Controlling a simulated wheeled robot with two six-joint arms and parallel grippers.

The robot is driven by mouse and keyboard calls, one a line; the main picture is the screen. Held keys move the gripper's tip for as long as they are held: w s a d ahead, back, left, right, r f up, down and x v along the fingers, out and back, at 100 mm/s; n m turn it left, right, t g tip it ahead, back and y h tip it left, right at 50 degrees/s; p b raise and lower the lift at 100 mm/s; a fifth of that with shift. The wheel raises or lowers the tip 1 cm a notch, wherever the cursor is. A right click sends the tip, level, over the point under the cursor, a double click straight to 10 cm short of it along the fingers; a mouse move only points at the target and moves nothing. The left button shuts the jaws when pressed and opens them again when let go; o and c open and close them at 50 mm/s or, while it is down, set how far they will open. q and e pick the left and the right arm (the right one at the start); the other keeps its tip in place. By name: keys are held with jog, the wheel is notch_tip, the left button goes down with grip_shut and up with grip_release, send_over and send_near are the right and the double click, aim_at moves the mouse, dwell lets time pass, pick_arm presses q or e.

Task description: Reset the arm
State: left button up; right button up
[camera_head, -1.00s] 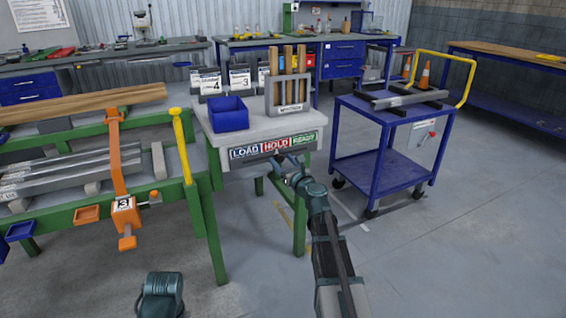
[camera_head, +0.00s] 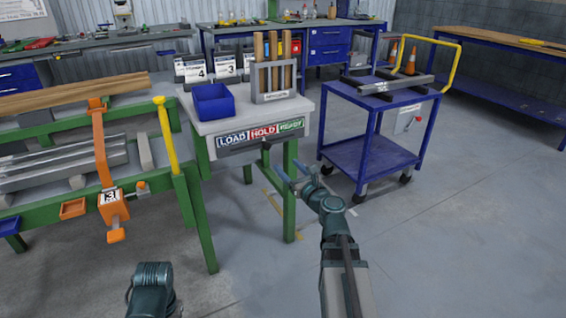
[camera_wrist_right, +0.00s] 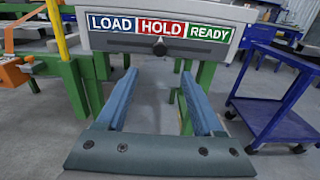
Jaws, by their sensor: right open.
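My right arm reaches up from the bottom of the head view. Its gripper (camera_head: 291,174) is open and empty, in front of and below the LOAD / HOLD / READY panel (camera_head: 260,136) of the small grey-topped table. In the right wrist view the two blue fingers (camera_wrist_right: 158,98) stand wide apart with nothing between them. The panel (camera_wrist_right: 160,30) with its dark knob (camera_wrist_right: 159,46) lies beyond the fingertips, apart from them. The knob sits under the HOLD field. A part of my left arm (camera_head: 152,290) shows at the bottom left; its gripper is out of view.
The small table (camera_head: 200,125) carries a blue bin (camera_head: 219,101) and a rack of wooden sticks (camera_head: 272,80). A blue cart (camera_head: 375,150) stands right of it. A green rack (camera_head: 60,210) with an orange clamp (camera_head: 103,160) stands left. The floor at right is clear.

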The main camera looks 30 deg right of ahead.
jog(key=shift+s, duration=0.35)
